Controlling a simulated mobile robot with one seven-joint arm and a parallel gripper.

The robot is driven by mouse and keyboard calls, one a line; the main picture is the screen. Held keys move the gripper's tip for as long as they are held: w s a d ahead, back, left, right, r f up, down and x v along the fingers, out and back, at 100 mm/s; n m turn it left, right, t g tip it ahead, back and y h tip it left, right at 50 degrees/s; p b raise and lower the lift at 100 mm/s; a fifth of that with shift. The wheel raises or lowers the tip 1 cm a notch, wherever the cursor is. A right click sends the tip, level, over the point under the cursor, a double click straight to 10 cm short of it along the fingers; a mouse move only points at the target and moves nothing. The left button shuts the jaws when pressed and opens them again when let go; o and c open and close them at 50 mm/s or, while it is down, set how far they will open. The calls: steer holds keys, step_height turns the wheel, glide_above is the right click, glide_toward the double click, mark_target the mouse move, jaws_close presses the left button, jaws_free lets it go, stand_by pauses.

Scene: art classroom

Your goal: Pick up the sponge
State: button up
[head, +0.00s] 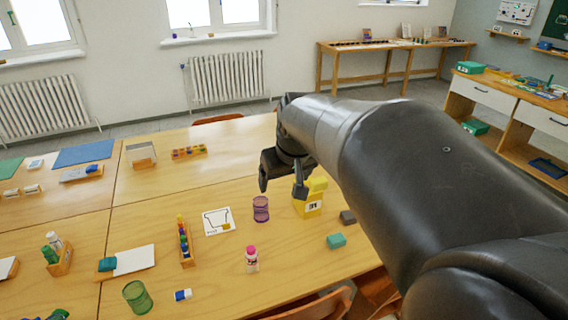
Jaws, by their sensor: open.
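I cannot tell for sure which item is the sponge. A small teal block (336,241) lies on the table near its right edge, and a dark grey block (347,217) lies just behind it. A yellow block (317,184) shows at the top of a yellow box with a white label (308,208). My gripper (283,184) is open, its fingers pointing down over the table. One finger shows close to the yellow block; I cannot tell if they touch. My arm covers the area to the right.
A purple cylinder (261,209) and a pink-capped bottle (251,259) stand near my gripper. A white card (217,221), a bead rack (185,243) and a green cylinder (137,297) are to the left. A chair (318,303) stands at the near edge.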

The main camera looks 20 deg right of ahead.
steer(key=w+d+f, duration=0.5)
steer(key=w+d, duration=0.6)
steer(key=w, duration=0.1)
glide_toward(319, 179)
steer(key=shift+g, duration=0.3)
steer(key=x, duration=0.4)
steer(key=shift+d+f, duration=0.35)
steer(key=x, duration=0.5)
steer(key=shift+w+a+f, duration=0.15)
steer(key=shift+w+a, duration=0.2)
steer(key=shift+a, duration=0.05)
steer(key=shift+c, duration=0.2)
steer(key=c, duration=1.1)
